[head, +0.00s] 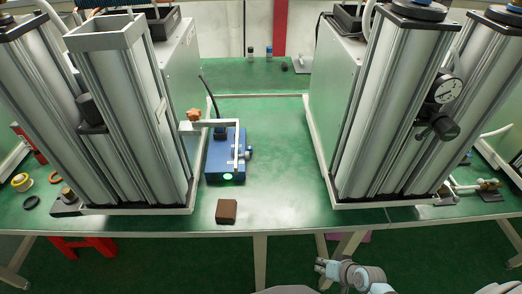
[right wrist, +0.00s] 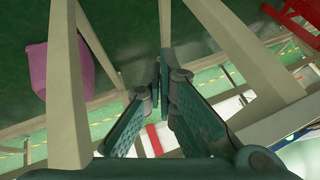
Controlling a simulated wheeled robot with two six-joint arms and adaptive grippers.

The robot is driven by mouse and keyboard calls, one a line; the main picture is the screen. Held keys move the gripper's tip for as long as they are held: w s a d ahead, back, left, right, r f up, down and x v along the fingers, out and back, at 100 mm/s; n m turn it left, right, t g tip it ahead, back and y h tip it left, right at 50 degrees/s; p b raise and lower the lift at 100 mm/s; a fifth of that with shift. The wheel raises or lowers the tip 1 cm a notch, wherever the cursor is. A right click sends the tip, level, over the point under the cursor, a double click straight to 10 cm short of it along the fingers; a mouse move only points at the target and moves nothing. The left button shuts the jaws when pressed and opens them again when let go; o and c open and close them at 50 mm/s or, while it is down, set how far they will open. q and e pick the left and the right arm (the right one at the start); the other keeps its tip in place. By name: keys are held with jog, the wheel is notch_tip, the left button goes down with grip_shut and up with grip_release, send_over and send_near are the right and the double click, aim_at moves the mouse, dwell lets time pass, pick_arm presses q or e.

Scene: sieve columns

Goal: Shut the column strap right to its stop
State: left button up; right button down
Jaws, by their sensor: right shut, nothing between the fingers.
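Two pairs of tall silver sieve columns stand on the green table, a left column (head: 128,110) and a right column (head: 392,100) among them. A thin pale bar (head: 318,150) runs along the left side and foot of the right columns. A similar pale bar (head: 200,155) borders the left columns. I cannot tell which part is the strap or how far it is shut. My right gripper (head: 322,267) is low in front of the table's front edge, apart from the columns. In the right wrist view its fingers (right wrist: 162,85) are shut and empty. My left gripper is out of view.
A blue device (head: 226,160) with a pale bracket and a brown block (head: 226,211) sit between the columns. A dial gauge (head: 447,91) is on the right columns. Table legs and a pink object (right wrist: 68,70) show below.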

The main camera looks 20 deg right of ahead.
jog(key=w+a+r+t+y, duration=0.1)
jog(key=w+a+r+y, duration=0.25)
jog(key=r, duration=0.45)
jog(key=w+a+r+t+y, duration=0.25)
jog(key=w+r, duration=0.25)
jog(key=r, duration=0.4)
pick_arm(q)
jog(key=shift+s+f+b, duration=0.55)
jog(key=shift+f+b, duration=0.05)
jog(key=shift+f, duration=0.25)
pick_arm(e)
jog(key=w+r+m+t+y, duration=0.1)
jog(key=w+r+y, duration=0.1)
jog(key=r, duration=0.9)
jog(key=w+r+m+t+y, duration=0.1)
jog(key=w+r+t+y, duration=0.1)
jog(key=r, duration=1)
jog(key=shift+w+a+m+y, duration=0.15)
jog(key=shift+w+m+y, duration=0.25)
jog(key=shift+w+y, duration=0.35)
jog(key=shift+r, duration=0.1)
pick_arm(q)
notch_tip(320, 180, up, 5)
jog(key=p, duration=0.4)
jog(key=shift+p, duration=0.4)
pick_arm(e)
jog(key=w+a, duration=0.3)
jog(key=a, duration=0.6)
jog(key=shift+w, duration=0.3)
jog(key=shift+w, duration=0.1)
